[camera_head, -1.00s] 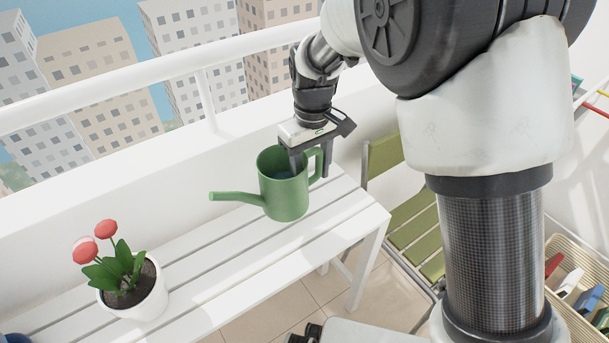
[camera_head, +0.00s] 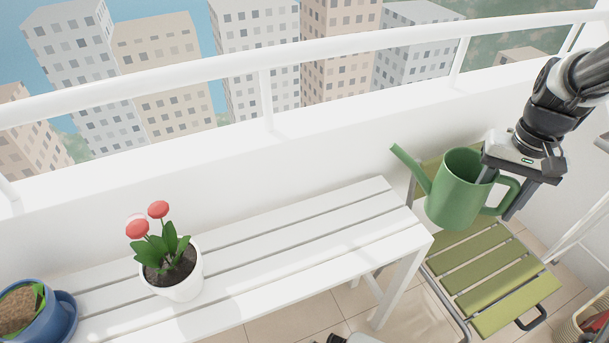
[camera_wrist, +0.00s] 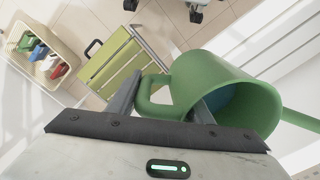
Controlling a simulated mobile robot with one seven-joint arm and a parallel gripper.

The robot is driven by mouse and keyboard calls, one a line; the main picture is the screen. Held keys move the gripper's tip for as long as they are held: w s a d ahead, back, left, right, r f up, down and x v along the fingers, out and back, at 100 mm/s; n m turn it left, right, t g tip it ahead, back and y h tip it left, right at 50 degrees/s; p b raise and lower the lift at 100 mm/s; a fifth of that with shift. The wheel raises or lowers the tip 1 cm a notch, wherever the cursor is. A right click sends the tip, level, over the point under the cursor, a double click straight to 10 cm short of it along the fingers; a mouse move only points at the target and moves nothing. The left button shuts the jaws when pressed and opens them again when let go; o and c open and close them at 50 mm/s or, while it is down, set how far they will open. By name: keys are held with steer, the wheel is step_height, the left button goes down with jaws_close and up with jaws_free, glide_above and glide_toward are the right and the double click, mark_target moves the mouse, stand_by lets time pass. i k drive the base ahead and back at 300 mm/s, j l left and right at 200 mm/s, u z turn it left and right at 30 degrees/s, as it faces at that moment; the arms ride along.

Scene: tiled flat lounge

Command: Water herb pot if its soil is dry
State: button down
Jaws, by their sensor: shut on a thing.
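My gripper (camera_head: 500,192) is shut on the green watering can (camera_head: 452,203) at its handle side. The can is held roughly upright, in front of the green slatted chair, spout pointing up and left. In the wrist view, the can (camera_wrist: 205,65) shows one finger at its mouth and the other beyond the handle; bluish water shows inside. A blue pot (camera_head: 40,325) on a blue saucer stands at the bench's left end, cut by the picture edge. Its soil is light brown and looks dry, with some green leaf visible. Whether it is the herb pot is unclear.
A white pot (camera_head: 182,283) with red flowers and dark soil stands on the white slatted bench (camera_head: 315,225). The bench's right half is clear. A green folding chair (camera_head: 505,290) stands right of it. A basket (camera_wrist: 28,38) of coloured items is on the floor. A wall and railing run behind.

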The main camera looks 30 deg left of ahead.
mark_target(30, 311)
steer(key=k, duration=0.4)
steer(key=k+u, duration=0.15)
steer(key=u, duration=0.15)
steer(key=k+u, duration=0.1)
steer(key=u, duration=1.2)
steer(key=j+u, duration=0.15)
steer(key=u, duration=0.15)
steer(key=i+j+u, duration=0.1)
steer(key=u, duration=0.2)
steer(key=i+j, duration=0.2)
steer(key=j, duration=0.2)
steer(key=i+j, duration=0.2)
steer(key=j, duration=0.2)
steer(key=i+j, duration=0.2)
steer(key=j, duration=0.2)
steer(key=i+j, duration=0.2)
steer(key=j, duration=0.15)
